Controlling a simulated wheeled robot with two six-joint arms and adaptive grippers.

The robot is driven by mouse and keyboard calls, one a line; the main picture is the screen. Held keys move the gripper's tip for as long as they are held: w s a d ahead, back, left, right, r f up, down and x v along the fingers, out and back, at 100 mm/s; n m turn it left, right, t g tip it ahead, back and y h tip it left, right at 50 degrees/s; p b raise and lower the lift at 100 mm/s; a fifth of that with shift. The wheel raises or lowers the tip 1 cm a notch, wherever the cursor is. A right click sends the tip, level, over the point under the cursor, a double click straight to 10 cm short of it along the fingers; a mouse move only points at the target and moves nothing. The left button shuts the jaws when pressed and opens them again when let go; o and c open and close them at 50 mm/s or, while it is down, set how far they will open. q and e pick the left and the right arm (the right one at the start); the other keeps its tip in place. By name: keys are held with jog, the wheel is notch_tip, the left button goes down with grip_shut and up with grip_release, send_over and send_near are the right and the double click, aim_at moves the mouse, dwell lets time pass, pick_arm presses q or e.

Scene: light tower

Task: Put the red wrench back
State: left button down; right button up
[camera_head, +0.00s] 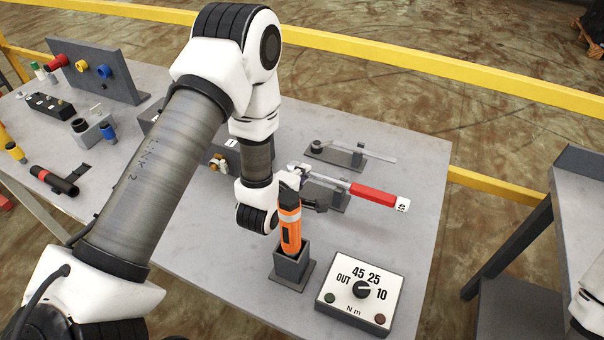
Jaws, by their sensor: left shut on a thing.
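The red wrench (374,193) lies roughly level over its grey cradle (334,201), its metal head to the left and its labelled handle end to the right. My left gripper (316,203) is beside the wrench's metal shaft, low over the table, and is shut on the wrench. The exact contact is hard to see, partly covered by an orange tool. I cannot tell whether the wrench bears fully on the cradle. My right gripper is out of view.
The orange tool (290,228) stands upright in a grey socket (291,267), close in front of my left gripper. A dial box (358,292) is at the front right. A grey wrench (375,158) lies on another cradle behind. Fittings and a panel (97,72) fill the left.

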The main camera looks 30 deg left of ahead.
pick_arm(q)
jog(key=shift+f+b, duration=0.3)
jog(key=shift+f, duration=0.1)
jog(key=c, duration=1)
grip_release()
jog(key=shift+c, duration=0.2)
jog(key=v, duration=0.7)
jog(key=shift+s+r, duration=0.15)
jog(key=shift+s, duration=0.15)
